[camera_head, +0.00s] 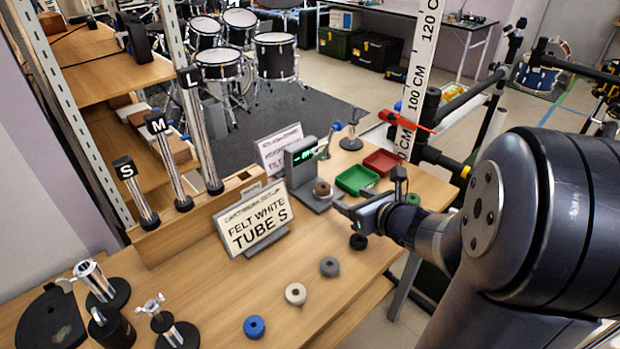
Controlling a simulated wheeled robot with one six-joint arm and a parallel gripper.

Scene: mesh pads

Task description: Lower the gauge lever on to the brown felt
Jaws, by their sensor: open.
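The gauge (301,160) is a grey stand with a lit green display, on the wooden bench right of the sign. The brown felt (322,187) is a small ring on the gauge's base, below the lever. My gripper (345,208) reaches in from the right, open, just in front of and right of the brown felt. It looks empty. The gap between its fingers and the felt is hard to judge, and the finger tips are small.
A sign reading "FELT WHITE TUBE S" (254,222) stands left of the gauge. Blue (254,326), white (295,293), grey (329,266) and black (358,241) felts lie along the front. Green (356,180) and red (383,162) trays sit behind my gripper. Tubes stand left.

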